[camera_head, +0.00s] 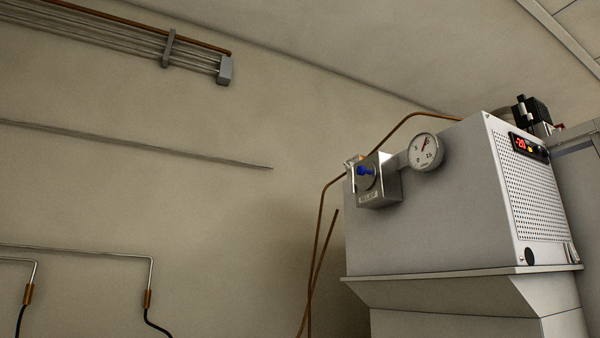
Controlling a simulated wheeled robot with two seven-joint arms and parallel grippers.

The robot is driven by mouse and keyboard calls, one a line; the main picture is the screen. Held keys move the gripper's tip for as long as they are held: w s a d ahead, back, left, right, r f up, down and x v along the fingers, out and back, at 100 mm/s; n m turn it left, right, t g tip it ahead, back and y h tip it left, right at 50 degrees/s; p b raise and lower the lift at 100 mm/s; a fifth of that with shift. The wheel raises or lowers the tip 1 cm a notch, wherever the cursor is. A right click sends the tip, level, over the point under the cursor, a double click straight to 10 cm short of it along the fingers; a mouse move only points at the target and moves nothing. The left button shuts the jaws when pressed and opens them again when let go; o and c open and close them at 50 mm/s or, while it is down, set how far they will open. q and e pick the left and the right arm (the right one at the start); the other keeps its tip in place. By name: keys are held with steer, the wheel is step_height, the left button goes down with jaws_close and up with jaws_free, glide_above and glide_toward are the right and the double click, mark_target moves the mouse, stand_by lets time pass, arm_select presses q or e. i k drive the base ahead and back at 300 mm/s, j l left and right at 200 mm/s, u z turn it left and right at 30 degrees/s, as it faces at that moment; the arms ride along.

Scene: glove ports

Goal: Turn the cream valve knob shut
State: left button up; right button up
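I see no cream valve knob for certain. A round white dial gauge (425,151) is just right of the block. Neither of my grippers is in view.
The white machine (440,220) has a perforated panel with a red display (530,146) and stands on a pale base. Copper pipes (318,240) run beside it. Thin pipes (140,143) and a conduit bundle (120,42) run along the wall at left.

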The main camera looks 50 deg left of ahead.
mark_target(350, 164)
steer(key=u, duration=1.15)
